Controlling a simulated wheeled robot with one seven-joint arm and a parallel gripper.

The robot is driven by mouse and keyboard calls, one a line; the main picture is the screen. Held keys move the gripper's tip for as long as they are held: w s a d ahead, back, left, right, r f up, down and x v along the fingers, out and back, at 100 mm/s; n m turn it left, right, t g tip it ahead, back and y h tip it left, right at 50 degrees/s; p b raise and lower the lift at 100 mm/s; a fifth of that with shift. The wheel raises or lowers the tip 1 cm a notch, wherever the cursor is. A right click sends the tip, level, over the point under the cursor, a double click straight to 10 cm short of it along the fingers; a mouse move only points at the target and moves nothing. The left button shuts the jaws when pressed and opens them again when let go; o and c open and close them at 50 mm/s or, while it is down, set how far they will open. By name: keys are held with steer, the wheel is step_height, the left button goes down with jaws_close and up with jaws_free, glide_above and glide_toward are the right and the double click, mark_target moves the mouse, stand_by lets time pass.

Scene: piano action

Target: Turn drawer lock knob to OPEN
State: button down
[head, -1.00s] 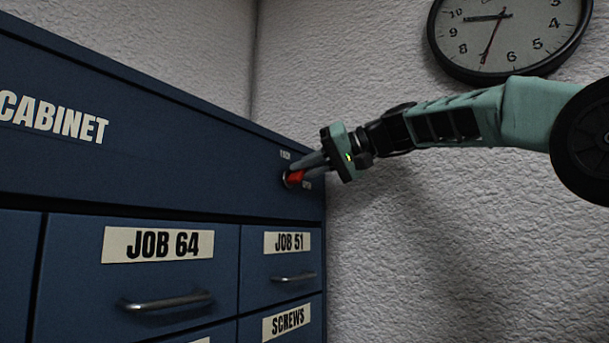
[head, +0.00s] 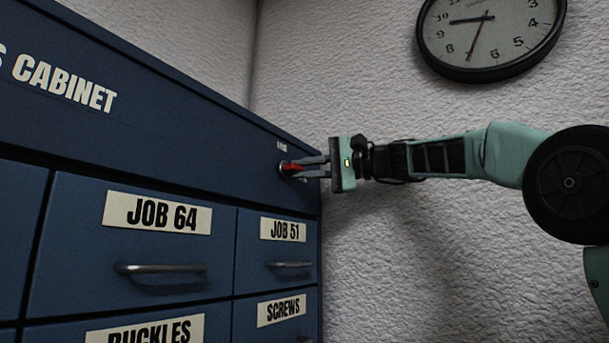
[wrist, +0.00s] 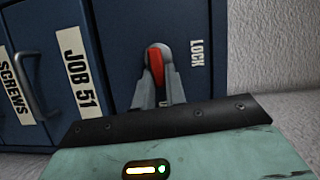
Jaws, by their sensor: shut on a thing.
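The lock knob (head: 290,168) has a red handle on a round, pale metal base, at the upper right of the blue cabinet front. My gripper (head: 303,168) reaches in from the right and is shut on the knob. It also shows at the knob in the wrist view (wrist: 160,88). The LOCK label (head: 282,147) sits just above the knob. No OPEN label can be read now; my gripper covers the area right of the knob.
Below are labelled drawers with bar handles: JOB 64 (head: 165,268), JOB 51 (head: 290,264) and SCREWS (head: 281,309). A textured white wall (head: 400,270) stands right of the cabinet, with a round clock (head: 490,35) on it. The air before the wall is free around my arm.

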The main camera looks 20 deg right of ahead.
steer(key=shift+f+m+b, duration=0.15)
steer(key=shift+m+b, duration=0.2)
steer(key=shift+m, duration=0.25)
steer(key=c, duration=1.4)
jaws_free()
steer(key=shift+c, duration=0.2)
steer(key=shift+d, duration=0.1)
steer(key=b+v, duration=0.2)
steer(key=v, duration=0.5)
steer(key=shift+d+b, duration=0.2)
steer(key=shift+b, duration=0.2)
steer(key=shift+s+f, duration=0.15)
steer(key=shift+f, duration=0.05)
